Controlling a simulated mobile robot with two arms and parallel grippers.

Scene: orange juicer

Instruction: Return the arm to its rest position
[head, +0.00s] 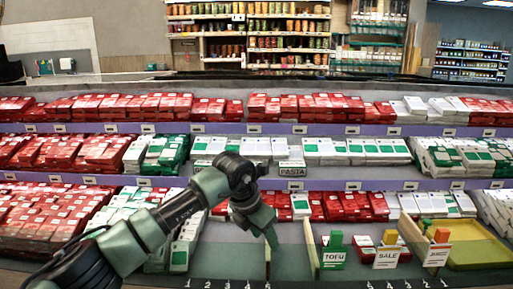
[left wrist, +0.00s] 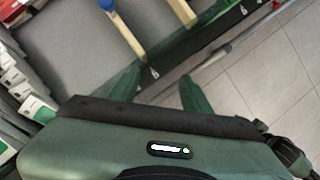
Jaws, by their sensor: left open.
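My left arm reaches in from the lower left in the head view. Its gripper (head: 270,238) points down over a bare grey stretch of the lowest shelf (head: 228,262), near the front. In the left wrist view the two green fingers of this gripper (left wrist: 162,90) are spread apart with nothing between them. The shelf's front edge and the tiled floor lie beyond the fingers there. My right gripper is in neither view.
Wooden dividers (head: 312,250) stand right of the gripper. Beyond them are bins with TOFU (head: 334,258) and SALE (head: 386,257) cards and a yellow tray (head: 480,256). Red packs (head: 45,220) and white-green packs fill the tiers behind.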

